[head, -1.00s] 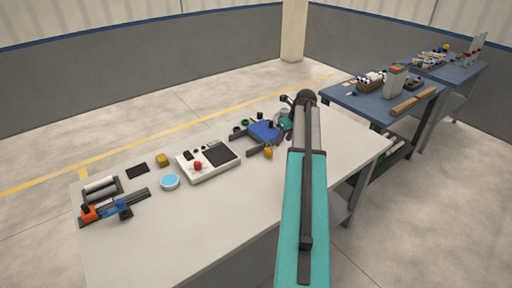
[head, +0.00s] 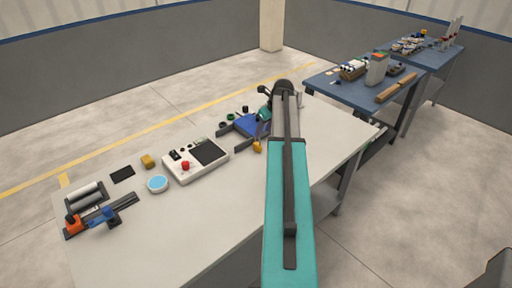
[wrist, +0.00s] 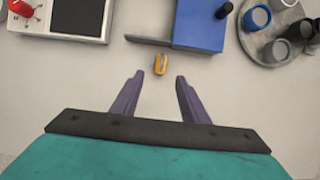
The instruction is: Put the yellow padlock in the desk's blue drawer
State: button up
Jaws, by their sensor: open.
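The yellow padlock (wrist: 160,64) lies on the light grey desk top, just in front of the blue drawer (wrist: 198,25) and its dark grey frame. In the wrist view my gripper (wrist: 158,79) is open and empty. Its two purple fingers point at the padlock, which sits just beyond the gap between their tips. In the head view the padlock (head: 257,147) is left of my teal arm, and the blue drawer (head: 251,125) is partly hidden behind my wrist.
A round tray (wrist: 275,35) with several cups is right of the drawer. A light blue round dish (head: 158,184) and an orange-and-blue clamp (head: 95,218) lie farther left. The near desk top is clear.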

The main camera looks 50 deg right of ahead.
aim_at(257, 144)
jog(key=shift+p+x, duration=1.05)
jog(key=shift+x, duration=2.85)
jog(key=shift+p+x, duration=1.15)
jog(key=shift+x, duration=0.35)
jog(key=shift+p+x, duration=0.3)
jog(key=shift+x, duration=0.8)
jog(key=shift+s+d, duration=0.1)
jog(key=shift+s, duration=0.05)
grip_shut()
